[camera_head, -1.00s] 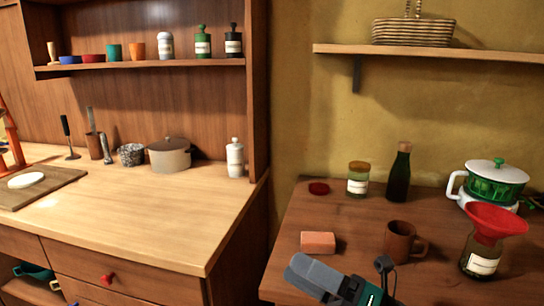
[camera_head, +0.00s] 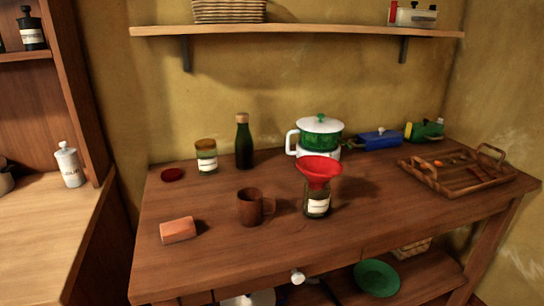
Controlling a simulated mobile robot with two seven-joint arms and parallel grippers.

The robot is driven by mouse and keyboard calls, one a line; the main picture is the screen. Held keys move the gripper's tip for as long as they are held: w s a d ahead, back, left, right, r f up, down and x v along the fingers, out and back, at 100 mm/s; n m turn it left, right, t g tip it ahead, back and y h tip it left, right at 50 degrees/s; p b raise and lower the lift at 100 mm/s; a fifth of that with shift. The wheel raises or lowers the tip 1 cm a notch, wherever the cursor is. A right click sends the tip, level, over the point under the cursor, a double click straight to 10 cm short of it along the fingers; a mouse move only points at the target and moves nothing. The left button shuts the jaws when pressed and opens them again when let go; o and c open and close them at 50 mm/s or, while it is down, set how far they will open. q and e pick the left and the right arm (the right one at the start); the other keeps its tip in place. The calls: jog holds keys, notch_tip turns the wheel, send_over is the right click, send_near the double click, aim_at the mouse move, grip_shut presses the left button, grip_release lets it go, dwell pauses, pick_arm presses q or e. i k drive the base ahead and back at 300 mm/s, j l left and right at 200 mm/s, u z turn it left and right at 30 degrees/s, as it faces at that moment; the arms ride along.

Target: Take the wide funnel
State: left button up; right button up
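The wide funnel (camera_head: 319,169) is red and sits mouth-up in the top of a glass jar (camera_head: 317,204) with a white label. The jar stands on the wooden table (camera_head: 220,262), right of the middle of the view. A brown mug (camera_head: 250,207) stands just left of the jar. Neither of my grippers shows in the head view now.
A pink-orange block (camera_head: 178,230), a labelled jar (camera_head: 206,157) and a dark green bottle (camera_head: 244,142) stand to the left. A white-and-green pot (camera_head: 319,128) is behind the funnel. A wooden tray (camera_head: 452,188) is at right. The table's front is clear.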

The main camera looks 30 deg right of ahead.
aim_at(318, 169)
jog(key=z, duration=1.2)
